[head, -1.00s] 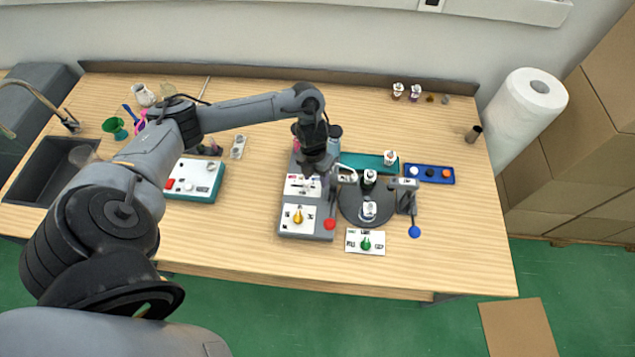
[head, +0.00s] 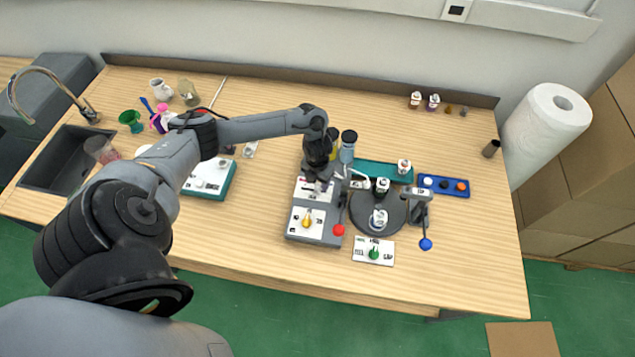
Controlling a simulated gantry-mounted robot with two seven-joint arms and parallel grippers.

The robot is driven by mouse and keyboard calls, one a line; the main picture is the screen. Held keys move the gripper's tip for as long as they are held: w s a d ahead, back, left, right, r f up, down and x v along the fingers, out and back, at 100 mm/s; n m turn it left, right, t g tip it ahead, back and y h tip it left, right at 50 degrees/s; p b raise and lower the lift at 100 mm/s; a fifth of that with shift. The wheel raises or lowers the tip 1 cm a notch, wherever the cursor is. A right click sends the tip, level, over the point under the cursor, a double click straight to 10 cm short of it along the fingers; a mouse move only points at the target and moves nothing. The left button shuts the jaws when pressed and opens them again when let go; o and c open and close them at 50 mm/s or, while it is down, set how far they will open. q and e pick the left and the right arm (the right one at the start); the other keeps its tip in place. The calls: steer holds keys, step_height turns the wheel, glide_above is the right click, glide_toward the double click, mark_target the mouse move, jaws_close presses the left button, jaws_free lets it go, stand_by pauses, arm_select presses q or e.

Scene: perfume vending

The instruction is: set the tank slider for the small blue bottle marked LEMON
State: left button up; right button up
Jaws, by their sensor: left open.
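A grey machine (head: 292,228) stands at the middle of the table. Its upper white panel (head: 305,190) carries small markings and a red part; the slider is too small to make out clearly. My left gripper (head: 323,183) is open, pointing down over the right part of this panel and hiding some of it. I cannot tell whether it touches the panel. Tanks with dark lids stand behind: a blue one (head: 347,150) and a yellow one (head: 333,143), partly behind my arm. Small bottles stand on the dark turntable (head: 360,211); no LEMON label or blue body is readable. My right gripper is out of view.
A yellow knob (head: 306,222) is on the lower panel. A teal tray (head: 370,169) and a blue tray (head: 446,193) lie behind.

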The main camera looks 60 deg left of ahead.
arm_select(q)
steer(key=shift+f, duration=0.45)
jaws_close()
